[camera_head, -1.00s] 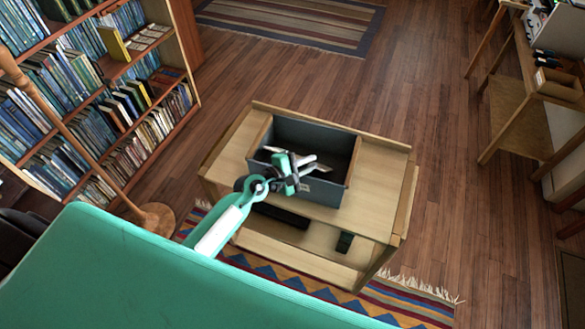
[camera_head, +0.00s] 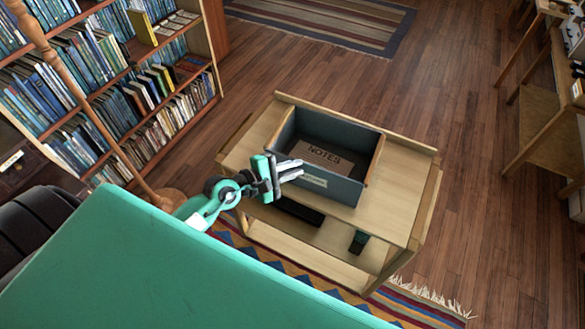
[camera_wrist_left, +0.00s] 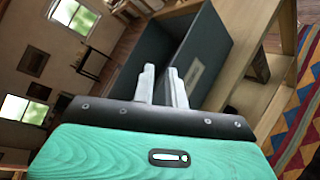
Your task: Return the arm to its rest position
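My left gripper (camera_head: 293,170) is at the front left corner of a dark grey box (camera_head: 366,158) in the head view. In the wrist view the box (camera_wrist_left: 215,50) is beyond the fingers. Whether the fingers touch the box's rim cannot be told. My right gripper is not in view.
A bookshelf (camera_head: 150,100) full of books stands at the left, with a wooden pole (camera_head: 75,85) before it. Dark items lie on the cart's lower shelf. A patterned rug (camera_head: 420,303) lies under the cart. The floor (camera_head: 440,100) behind and right is open.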

